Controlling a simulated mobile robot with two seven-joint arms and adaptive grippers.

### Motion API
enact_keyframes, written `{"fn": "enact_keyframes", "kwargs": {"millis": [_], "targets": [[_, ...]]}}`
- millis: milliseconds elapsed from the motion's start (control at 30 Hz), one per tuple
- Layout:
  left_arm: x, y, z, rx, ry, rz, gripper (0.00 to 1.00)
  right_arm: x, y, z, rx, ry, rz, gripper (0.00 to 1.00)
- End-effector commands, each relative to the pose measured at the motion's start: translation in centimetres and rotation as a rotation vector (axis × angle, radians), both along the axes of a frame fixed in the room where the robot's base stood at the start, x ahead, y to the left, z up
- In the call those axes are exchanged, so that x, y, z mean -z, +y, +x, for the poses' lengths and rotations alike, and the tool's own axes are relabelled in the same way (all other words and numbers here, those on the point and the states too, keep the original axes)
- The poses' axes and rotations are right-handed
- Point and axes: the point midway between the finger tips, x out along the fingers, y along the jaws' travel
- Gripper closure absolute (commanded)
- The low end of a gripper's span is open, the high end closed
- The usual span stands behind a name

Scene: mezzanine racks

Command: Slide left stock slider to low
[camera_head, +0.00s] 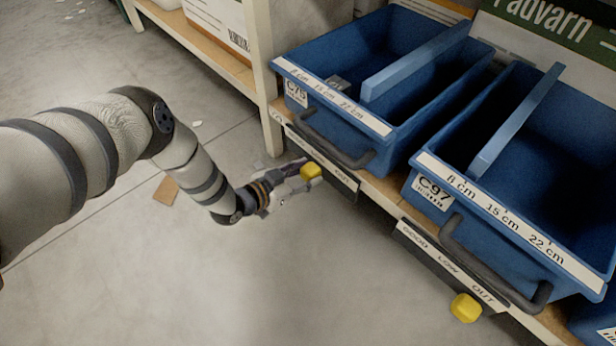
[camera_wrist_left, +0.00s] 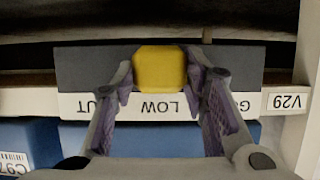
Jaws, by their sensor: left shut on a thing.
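The left stock slider's yellow knob (camera_head: 311,171) is in front of the dark strip under the left blue bin in the head view. My left gripper (camera_head: 298,178) reaches it from the left and is shut on it. In the left wrist view, the knob (camera_wrist_left: 159,69) is between the two fingers of the gripper (camera_wrist_left: 160,82). The label strip (camera_wrist_left: 150,118) there appears upside down, with OUT partly hidden at left, LOW in the middle and GOOD partly hidden at right. The knob lines up with LOW. My right gripper is not in view.
A second yellow knob (camera_head: 465,307) is by OUT on the right label strip (camera_head: 450,264), below the right blue bin (camera_head: 520,215). The left bin (camera_head: 335,110) has a dark handle (camera_head: 335,142) just above my gripper. A pale rack post (camera_head: 262,75) is close by. The floor is mostly clear.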

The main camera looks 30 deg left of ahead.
Motion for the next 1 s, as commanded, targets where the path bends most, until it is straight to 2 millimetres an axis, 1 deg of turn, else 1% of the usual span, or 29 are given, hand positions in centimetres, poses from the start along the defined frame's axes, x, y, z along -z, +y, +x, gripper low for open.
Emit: {"fn": "enact_keyframes", "kwargs": {"millis": [67,100,133,167,433,533,633,833,900,1000], "targets": [[0.1,0.0,-0.1,0.002,0.004,0.002,1.00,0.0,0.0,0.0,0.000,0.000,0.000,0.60],[0.1,-0.1,-0.1,0.002,0.004,0.002,0.51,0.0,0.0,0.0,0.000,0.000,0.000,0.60],[0.1,-0.1,-0.1,0.002,0.004,0.002,0.44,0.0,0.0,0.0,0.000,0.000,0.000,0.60],[0.1,-0.1,-0.1,0.002,0.003,0.001,0.40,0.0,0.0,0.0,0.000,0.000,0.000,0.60],[0.0,-0.1,-0.1,0.001,0.002,0.000,0.40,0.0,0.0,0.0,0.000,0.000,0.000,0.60],[-0.2,0.2,-0.6,0.001,0.002,-0.001,0.40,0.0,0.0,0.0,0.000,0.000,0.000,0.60],[-1.0,0.9,-2.4,-0.002,0.005,-0.002,0.40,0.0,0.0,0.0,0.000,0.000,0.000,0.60],[-3.1,2.6,-7.3,-0.002,0.005,0.000,0.40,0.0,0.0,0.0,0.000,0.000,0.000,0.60],[-3.7,3.1,-8.5,-0.001,0.004,0.000,0.40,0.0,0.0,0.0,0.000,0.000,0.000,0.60],[-4.2,3.5,-9.8,0.000,0.003,0.001,0.40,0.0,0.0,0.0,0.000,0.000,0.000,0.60]]}}
